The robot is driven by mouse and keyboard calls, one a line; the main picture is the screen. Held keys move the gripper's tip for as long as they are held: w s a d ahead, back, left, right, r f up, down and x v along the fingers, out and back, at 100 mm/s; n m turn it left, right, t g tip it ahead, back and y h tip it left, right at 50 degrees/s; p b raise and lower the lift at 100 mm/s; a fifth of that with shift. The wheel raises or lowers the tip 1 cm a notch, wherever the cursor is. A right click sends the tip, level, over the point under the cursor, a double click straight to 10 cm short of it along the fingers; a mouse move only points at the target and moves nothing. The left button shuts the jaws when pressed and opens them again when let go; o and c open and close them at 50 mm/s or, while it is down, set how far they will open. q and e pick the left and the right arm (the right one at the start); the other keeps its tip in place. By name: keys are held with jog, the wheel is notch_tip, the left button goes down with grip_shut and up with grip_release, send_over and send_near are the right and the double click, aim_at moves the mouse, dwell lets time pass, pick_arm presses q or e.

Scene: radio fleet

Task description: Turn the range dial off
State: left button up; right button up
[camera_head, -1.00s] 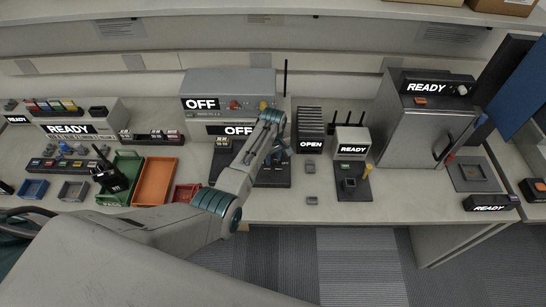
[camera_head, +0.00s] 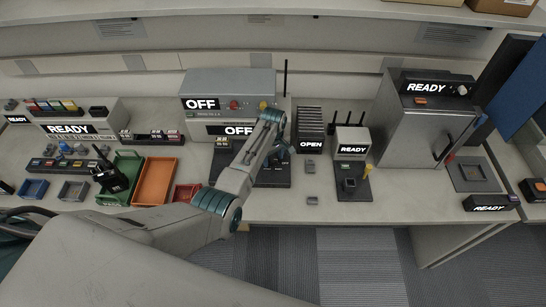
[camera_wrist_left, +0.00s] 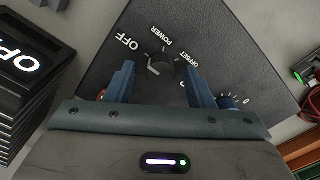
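A dark dial (camera_wrist_left: 160,65) sits on a black panel (camera_wrist_left: 225,45) in the left wrist view. The words OFF, POWER and OFFSET are printed around it. A pale mark shows on the dial, but I cannot tell which word it points at. My left gripper (camera_wrist_left: 160,75) has its two blue fingers apart, one on each side of the dial; I cannot tell whether they touch it. In the head view my left gripper (camera_head: 280,152) is over the black panel (camera_head: 273,177), and my arm hides part of it. My right gripper is out of view.
A second knob (camera_wrist_left: 229,102) with a 0 beside it is close to the right finger. Behind the panel stands a grey unit (camera_head: 228,82) with two OFF displays. A black ribbed box (camera_head: 311,124) marked OPEN is to the right. Orange (camera_head: 155,181) and green trays are left.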

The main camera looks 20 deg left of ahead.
aim_at(273, 159)
pick_arm(q)
notch_tip(273, 159, up, 11)
jog(key=b, duration=0.3)
dwell(0.4)
jog(key=shift+f, duration=0.15)
